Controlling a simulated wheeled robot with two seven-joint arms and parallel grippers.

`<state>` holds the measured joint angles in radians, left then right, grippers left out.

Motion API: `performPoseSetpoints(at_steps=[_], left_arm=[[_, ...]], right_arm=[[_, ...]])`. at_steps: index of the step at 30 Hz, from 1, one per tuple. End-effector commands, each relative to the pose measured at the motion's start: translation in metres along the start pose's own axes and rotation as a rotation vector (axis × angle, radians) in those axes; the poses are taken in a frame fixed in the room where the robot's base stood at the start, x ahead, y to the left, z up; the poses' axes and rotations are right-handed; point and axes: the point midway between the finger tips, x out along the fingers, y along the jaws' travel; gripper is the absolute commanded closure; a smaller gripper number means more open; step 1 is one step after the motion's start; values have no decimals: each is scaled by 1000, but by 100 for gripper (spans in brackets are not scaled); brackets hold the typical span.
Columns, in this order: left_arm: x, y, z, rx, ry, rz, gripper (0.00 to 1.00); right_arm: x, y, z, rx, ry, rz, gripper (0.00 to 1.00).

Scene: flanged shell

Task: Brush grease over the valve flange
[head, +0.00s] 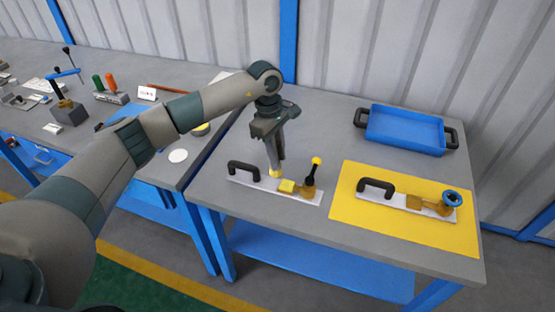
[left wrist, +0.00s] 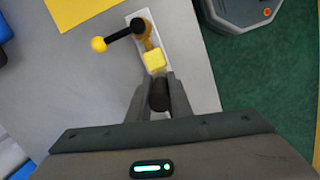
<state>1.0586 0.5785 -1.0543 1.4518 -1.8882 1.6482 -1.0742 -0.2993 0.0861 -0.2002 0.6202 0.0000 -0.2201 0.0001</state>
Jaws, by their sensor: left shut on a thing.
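My left gripper (head: 275,164) points down over the left valve plate (head: 310,198), shut on a dark handle (left wrist: 160,95) that looks like the brush. A yellow tip (head: 275,174) shows just below the fingers in the head view. The valve on this plate has a yellow square flange block (head: 287,186), a brass body and a black lever (head: 312,174) with a yellow ball. The flange block (left wrist: 154,60) lies just ahead of the fingers in the left wrist view. I cannot tell whether the tip touches it. My right gripper is not in view.
A second plate with a blue-wheeled valve (head: 451,199) lies on a yellow mat (head: 350,217) at the right. A blue tray (head: 405,130) stands behind it. The left plate's black handle (head: 243,170) rises beside the gripper. Another bench with tools and a white disc (head: 178,155) is left.

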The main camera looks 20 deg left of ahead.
Motion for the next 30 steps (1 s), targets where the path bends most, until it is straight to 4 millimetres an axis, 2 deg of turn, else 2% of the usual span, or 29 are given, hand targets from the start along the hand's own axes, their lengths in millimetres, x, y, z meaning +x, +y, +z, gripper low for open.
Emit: performPoseSetpoints(at_steps=[6, 10, 19, 30], left_arm=[[-22, 1, 2, -5, 0, 3, 100], [-29, 1, 3, -7, 0, 2, 100], [-31, 1, 3, -8, 0, 2, 100], [-31, 1, 3, -8, 0, 2, 100]], right_arm=[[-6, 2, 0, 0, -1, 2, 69], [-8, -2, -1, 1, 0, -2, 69], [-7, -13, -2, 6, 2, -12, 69], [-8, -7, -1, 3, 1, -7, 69]])
